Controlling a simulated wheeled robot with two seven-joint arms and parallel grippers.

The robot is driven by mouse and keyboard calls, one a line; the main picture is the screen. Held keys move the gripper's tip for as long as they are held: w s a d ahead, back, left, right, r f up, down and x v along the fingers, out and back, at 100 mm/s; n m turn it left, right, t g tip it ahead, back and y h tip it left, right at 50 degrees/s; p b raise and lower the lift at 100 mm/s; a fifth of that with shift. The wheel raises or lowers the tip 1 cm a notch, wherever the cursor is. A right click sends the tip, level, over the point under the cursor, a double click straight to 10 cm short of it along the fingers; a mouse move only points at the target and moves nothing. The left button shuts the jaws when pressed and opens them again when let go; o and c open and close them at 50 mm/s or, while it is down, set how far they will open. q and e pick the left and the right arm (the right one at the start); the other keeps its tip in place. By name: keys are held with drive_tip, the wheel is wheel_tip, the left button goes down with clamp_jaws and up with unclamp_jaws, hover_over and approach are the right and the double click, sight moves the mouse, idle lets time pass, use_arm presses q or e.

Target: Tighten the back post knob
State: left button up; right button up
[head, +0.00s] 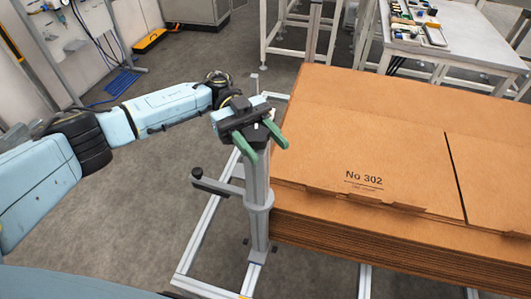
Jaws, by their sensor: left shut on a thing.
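My left arm reaches in from the left to the top of a grey metal post (257,185) beside the cardboard stack. My left gripper (267,150) has green fingers, one on each side of a dark piece at the post top. It is shut on this piece, which I take for the back post knob; the gripper body hides most of it. A second black knob (197,173) stands on the end of a short bracket (222,188) lower on the post, to the left and apart from the gripper. My right gripper is not in view.
A tall stack of flat cardboard (400,130) marked "No 302" fills the right, close to the post. A grey frame (205,235) runs along the floor below. A white workbench (465,45) stands at the back right.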

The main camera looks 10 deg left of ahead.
use_arm(q)
drive_tip(key=shift+s+a+m+g+y+b, duration=0.1)
drive_tip(key=shift+a+m+g+y+b, duration=0.05)
drive_tip(key=shift+m+g+y+b, duration=0.7)
drive_tip(key=shift+s+a+m+g+y+b, duration=0.1)
drive_tip(key=shift+m+g+y+b, duration=0.55)
drive_tip(key=shift+y, duration=0.4)
drive_tip(key=o, duration=1)
